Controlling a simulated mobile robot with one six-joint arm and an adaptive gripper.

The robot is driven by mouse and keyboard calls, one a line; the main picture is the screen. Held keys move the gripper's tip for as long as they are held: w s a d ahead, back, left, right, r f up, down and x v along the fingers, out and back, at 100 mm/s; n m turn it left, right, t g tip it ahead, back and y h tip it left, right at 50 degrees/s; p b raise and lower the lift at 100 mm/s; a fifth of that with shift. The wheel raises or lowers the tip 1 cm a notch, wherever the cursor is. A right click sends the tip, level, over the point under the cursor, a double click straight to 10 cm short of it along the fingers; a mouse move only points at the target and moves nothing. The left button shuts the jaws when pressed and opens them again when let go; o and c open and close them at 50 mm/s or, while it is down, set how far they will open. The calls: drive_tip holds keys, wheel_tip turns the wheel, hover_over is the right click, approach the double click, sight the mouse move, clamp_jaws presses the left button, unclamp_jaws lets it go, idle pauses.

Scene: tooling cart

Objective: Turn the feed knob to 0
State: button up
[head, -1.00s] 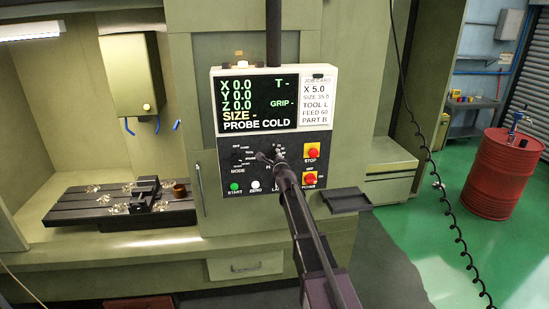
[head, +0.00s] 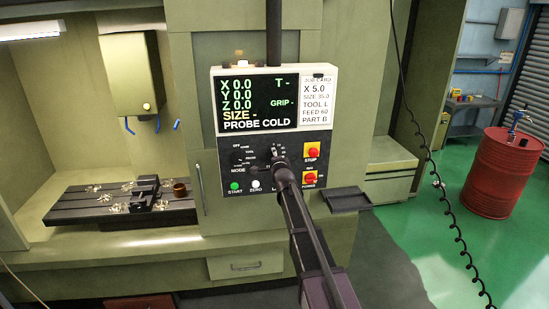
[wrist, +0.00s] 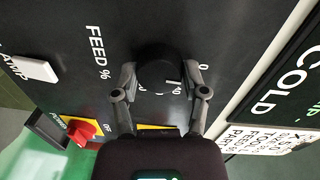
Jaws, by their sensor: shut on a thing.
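The feed knob (wrist: 160,69) is a round black knob on the dark control panel, beside the white "FEED %" lettering in the wrist view. A white "0" mark (wrist: 203,67) shows at its right, and other scale marks are partly covered. My gripper (wrist: 159,78) has one finger on each side of the knob and is shut on it. I cannot make out which mark the knob points to. In the head view my gripper (head: 280,161) is at the panel and hides the knob.
The mode dial (head: 253,169) is just left of my gripper. Green start (head: 236,187) and white zero (head: 255,186) buttons are below. The display (head: 257,103) and job card (head: 317,104), reading "FEED 60", are above.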

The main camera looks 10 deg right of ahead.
drive_tip(key=shift+w+r+n, duration=0.1)
drive_tip(key=shift+n, duration=0.3)
drive_tip(key=o, duration=1.1)
drive_tip(key=shift+o, duration=0.2)
drive_tip(key=shift+m, duration=0.8)
drive_tip(key=s+d+m+y+b, duration=0.1)
drive_tip(key=s+m, duration=1.4)
drive_tip(key=m, duration=0.1)
drive_tip(key=s+a+f+n+g+y+b, duration=0.2)
drive_tip(key=s+a+f+n+b, duration=0.1)
drive_tip(key=f+n, duration=0.3)
drive_tip(key=s+a+f+n+g+y+b, duration=0.2)
drive_tip(key=s+a+f+n+b, duration=0.1)
drive_tip(key=f+n+b, duration=0.3)
drive_tip(key=s+a+f+n+g+y+b, duration=0.2)
drive_tip(key=s+a+f+n+b, duration=0.1)
drive_tip(key=f+n, duration=0.4)
wheel_tip(320, 180, down, 2)
drive_tip(key=shift+a+f+b, duration=0.15)
drive_tip(key=shift+f+b, duration=0.05)
drive_tip(key=shift+b, duration=0.55)
idle(0.5)
